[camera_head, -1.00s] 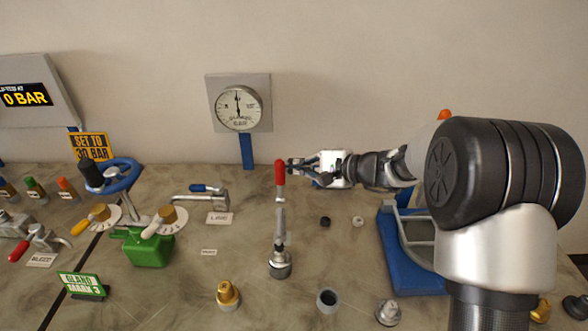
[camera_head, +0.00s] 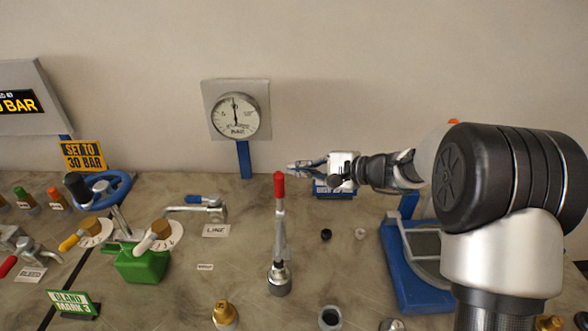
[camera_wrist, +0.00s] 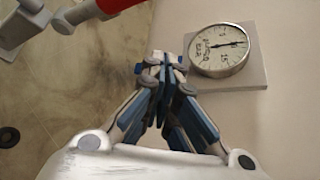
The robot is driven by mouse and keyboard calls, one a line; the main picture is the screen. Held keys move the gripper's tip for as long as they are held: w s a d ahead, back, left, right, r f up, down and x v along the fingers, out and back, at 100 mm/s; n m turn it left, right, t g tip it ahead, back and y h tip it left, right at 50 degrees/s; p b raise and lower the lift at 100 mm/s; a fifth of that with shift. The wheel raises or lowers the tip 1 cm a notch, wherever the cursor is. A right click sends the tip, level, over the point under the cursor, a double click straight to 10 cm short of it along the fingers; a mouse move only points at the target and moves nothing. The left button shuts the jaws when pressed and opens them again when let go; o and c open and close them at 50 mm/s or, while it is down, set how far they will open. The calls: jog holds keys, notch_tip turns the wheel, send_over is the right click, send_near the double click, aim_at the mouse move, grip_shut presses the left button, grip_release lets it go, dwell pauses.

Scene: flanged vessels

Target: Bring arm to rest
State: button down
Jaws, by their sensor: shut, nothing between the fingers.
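My gripper (camera_head: 293,168) is shut and empty, held above the back of the bench and pointing left. Its fingers meet in the wrist view (camera_wrist: 165,65). In the head view its fingertips are just right of the top of the red-handled lever (camera_head: 280,215), which stands upright. Whether they touch cannot be told from there. In the wrist view the red grip (camera_wrist: 118,5) is at the top left, apart from the fingers. My arm reaches in from the right.
A round gauge (camera_head: 236,116) is on the wall panel behind. A blue stand (camera_head: 405,275) is below my arm. A green block (camera_head: 143,262), blue handwheel (camera_head: 103,188) and several valve handles fill the left. Small fittings, including a grey cup (camera_head: 331,318), line the front.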

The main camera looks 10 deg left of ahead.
jog(key=s+d+p, duration=0.1)
jog(key=s+d, duration=0.3)
jog(key=d, duration=0.3)
jog(key=s+d+r+n+g+h, duration=0.1)
jog(key=s+d+r+n+h, duration=0.2)
jog(key=s, duration=0.7)
jog(key=s+d+r+n+g+h, duration=0.2)
jog(key=s+r+n+h, duration=0.15)
jog(key=s, duration=0.55)
jog(key=s+d+n+t+h, duration=0.3)
jog(key=s+d+h, duration=0.4)
jog(key=s+d, duration=0.6)
jog(key=shift+s+d+t, duration=0.3)
jog(key=shift+s+d, duration=0.1)
jog(key=shift+s, duration=0.15)
